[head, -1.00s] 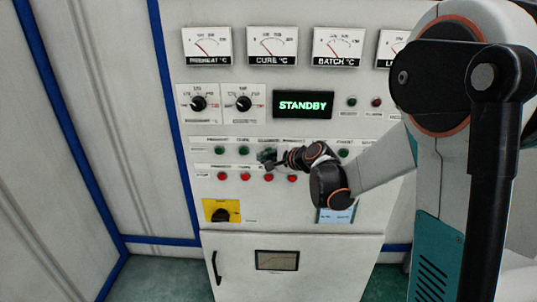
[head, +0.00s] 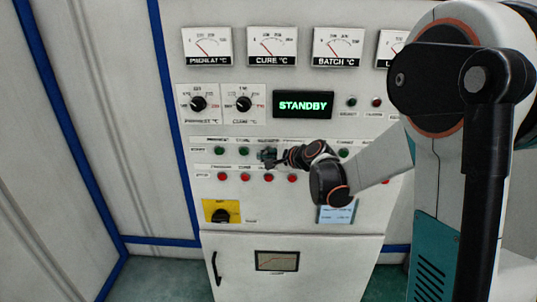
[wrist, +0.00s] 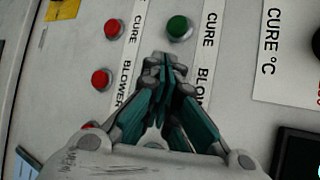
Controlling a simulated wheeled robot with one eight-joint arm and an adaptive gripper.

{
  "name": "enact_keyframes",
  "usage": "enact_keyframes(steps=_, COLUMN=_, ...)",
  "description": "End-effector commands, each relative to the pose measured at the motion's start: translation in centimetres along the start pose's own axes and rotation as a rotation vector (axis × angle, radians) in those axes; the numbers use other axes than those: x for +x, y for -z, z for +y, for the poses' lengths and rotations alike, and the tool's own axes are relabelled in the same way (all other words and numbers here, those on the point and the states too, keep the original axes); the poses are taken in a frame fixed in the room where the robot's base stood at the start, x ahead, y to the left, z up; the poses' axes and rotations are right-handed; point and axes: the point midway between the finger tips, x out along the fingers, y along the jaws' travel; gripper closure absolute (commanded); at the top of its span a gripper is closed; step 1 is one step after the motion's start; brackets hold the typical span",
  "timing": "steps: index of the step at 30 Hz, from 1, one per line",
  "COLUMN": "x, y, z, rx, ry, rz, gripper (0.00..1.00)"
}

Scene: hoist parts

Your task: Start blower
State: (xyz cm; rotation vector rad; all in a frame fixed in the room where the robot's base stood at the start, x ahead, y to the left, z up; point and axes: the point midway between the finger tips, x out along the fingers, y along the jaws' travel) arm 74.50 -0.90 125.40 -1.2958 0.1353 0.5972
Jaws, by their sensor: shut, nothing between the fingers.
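The control panel (head: 380,150) has a row of green start buttons above a row of red stop buttons. My gripper (head: 266,156) is in front of the green row, at the third position from the left. In the wrist view my gripper (wrist: 165,68) is shut and empty, its tips beside the "BLOWER" label (wrist: 203,88). The green button there is hidden behind the fingers; contact cannot be told. The green CURE button (wrist: 178,28) and the red BLOWER button (wrist: 102,80) are in clear view. The display (head: 303,105) reads STANDBY in green.
Two rotary knobs (head: 198,104) and a row of dial meters (head: 207,47) sit above the buttons. A yellow-backed black switch (head: 221,211) is at lower left. The neighbouring green button (head: 243,151) is close to my gripper's left.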

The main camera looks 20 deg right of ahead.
Motion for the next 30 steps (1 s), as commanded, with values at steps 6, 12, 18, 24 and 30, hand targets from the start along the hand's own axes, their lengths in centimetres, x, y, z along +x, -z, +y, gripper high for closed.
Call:
enact_keyframes(steps=6, x=0.2, y=0.1, z=-0.1, rx=0.000, ry=0.000, rz=0.000, gripper=1.00)
enact_keyframes(steps=12, x=0.3, y=0.2, z=-0.2, rx=0.000, ry=0.000, rz=0.000, gripper=1.00)
enact_keyframes(steps=18, x=0.3, y=0.2, z=-0.2, rx=0.000, ry=0.000, rz=0.001, gripper=1.00)
enact_keyframes(steps=24, x=0.0, y=0.0, z=0.1, rx=0.000, ry=0.001, rz=0.001, gripper=1.00)
enact_keyframes(steps=30, x=-0.8, y=-0.5, z=0.6, rx=0.000, ry=0.000, rz=0.001, gripper=1.00)
